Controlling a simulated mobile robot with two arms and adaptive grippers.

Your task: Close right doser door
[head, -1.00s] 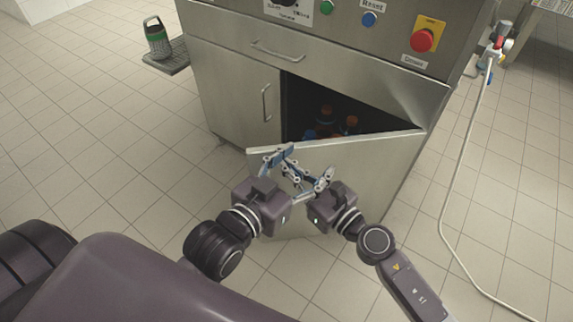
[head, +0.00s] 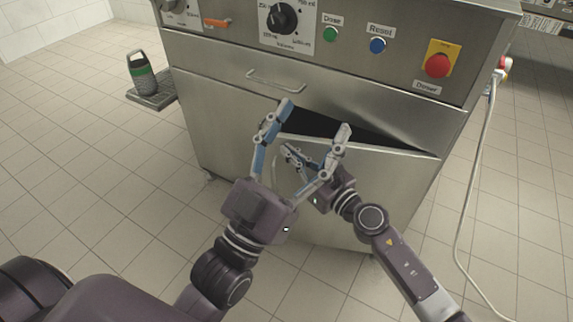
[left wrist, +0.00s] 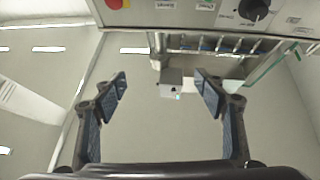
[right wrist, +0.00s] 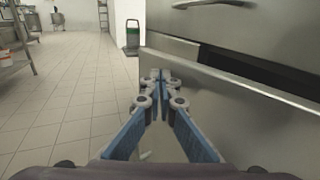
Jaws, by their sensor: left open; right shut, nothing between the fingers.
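The right doser door (head: 390,190) is a steel panel on the cabinet front. It stands slightly ajar, with a narrow dark wedge-shaped gap along its top. It also shows at the right of the right wrist view (right wrist: 255,115). My left gripper (head: 315,118) is open and empty, its fingers spread in front of the gap and the door's upper left part. The left wrist view shows its two fingers (left wrist: 160,85) wide apart. My right gripper (head: 288,150) is shut and empty, its tips by the door's left edge. I cannot tell whether they touch it. My grippers partly hide the door.
The closed left door (head: 225,120) is beside it. Above are a drawer-like panel with a handle (head: 276,84) and the control panel with a red emergency button (head: 437,65). A green-banded container (head: 142,75) stands on a tray at left. A white cable (head: 470,180) hangs at right.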

